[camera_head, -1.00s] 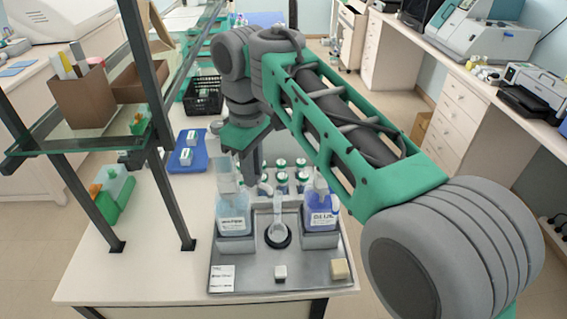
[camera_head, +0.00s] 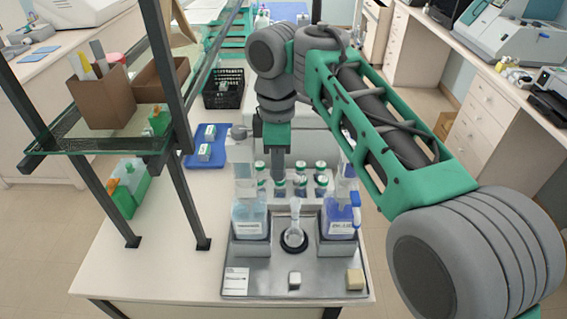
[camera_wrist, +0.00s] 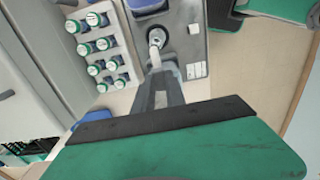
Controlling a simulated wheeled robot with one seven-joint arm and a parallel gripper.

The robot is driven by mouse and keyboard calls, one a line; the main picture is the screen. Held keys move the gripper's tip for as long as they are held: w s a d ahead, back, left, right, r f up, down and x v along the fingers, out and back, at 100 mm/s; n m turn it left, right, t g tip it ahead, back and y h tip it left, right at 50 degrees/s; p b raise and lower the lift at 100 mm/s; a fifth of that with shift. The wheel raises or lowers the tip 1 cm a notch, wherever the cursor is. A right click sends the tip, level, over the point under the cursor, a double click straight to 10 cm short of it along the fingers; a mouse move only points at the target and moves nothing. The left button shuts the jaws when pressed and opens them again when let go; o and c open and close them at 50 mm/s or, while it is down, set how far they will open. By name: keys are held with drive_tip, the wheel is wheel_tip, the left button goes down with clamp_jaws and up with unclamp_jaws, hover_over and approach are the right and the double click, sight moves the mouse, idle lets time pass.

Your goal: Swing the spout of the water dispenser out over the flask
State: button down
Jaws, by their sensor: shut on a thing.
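The water dispenser appears to be the left one, a pale-blue bottle (camera_head: 251,219) with a whitish pump head (camera_head: 240,153); its label is too small to read. The flask (camera_head: 293,237) stands upright on a dark round base between the two dispensers. It also shows in the wrist view (camera_wrist: 157,38). My gripper (camera_head: 279,178) points down, right of that pump head and behind the flask. Exact overlap cannot be told.
A second dispenser with a blue-violet bottle (camera_head: 340,221) stands right of the flask. A white block (camera_head: 294,280) and a beige block (camera_head: 355,279) lie on the metal tray (camera_head: 325,288). Several green-capped bottles (camera_wrist: 101,45) stand behind. A shelf (camera_head: 95,143) rises at left.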

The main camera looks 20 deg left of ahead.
idle(0.3)
drive_tip(key=c, duration=1.4)
unclamp_jaws()
drive_tip(key=shift+o, duration=0.2)
wheel_tip(320, 180, up, 8)
drive_tip(key=p, duration=0.7)
drive_tip(key=shift+d+f, duration=0.1)
drive_tip(key=shift+f, duration=0.05)
